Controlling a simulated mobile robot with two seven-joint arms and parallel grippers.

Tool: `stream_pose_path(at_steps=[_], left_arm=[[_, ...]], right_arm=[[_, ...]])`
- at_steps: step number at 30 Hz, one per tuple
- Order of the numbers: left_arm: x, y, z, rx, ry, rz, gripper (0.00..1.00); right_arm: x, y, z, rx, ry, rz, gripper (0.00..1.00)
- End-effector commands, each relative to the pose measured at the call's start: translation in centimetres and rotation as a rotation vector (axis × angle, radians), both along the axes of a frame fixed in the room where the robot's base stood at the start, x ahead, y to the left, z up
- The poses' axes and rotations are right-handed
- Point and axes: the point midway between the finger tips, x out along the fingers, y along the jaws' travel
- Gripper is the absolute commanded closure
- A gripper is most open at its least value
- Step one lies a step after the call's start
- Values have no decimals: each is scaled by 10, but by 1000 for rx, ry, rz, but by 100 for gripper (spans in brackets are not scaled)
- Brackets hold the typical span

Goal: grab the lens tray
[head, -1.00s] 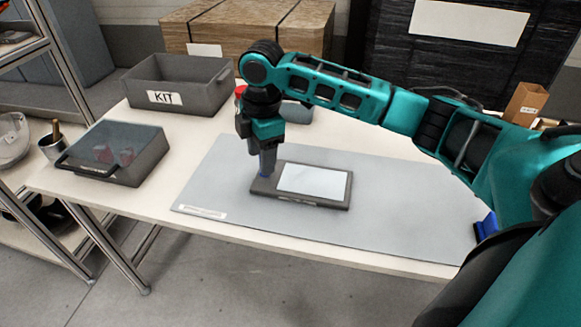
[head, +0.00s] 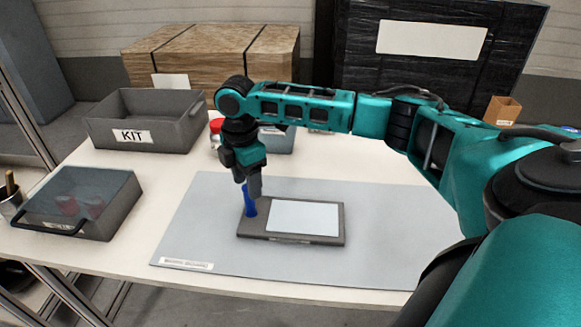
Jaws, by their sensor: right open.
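The lens tray appears to be the flat dark grey tray (head: 290,239) with a pale panel on top, lying on the grey mat (head: 195,238). My right gripper (head: 251,203) points down at the tray's left end, its fingers open. A blue finger part shows in front of the tray's left edge. I cannot tell whether the fingers touch the tray or straddle its edge. My left gripper is not in view.
A grey KIT bin (head: 180,134) stands at the back left of the table. A dark case with a clear lid (head: 85,195) is at the left edge. A red-topped item (head: 216,126) and a grey-blue container (head: 277,140) stand behind my right gripper. The mat's front is clear.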

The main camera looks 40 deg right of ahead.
Motion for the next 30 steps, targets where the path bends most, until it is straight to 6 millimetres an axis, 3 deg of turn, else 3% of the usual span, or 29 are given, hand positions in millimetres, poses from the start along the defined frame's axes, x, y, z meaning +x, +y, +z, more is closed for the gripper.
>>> stream_pose_path(at_steps=[7, 16, 30], left_arm=[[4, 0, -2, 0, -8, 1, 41], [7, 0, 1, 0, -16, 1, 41], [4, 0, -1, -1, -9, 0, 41]], right_arm=[[-2, 1, -36, -1, 2, 0, 46], [-2, 1, -41, 0, 0, 0, 46], [-2, 1, -41, 0, 0, 0, 90]])
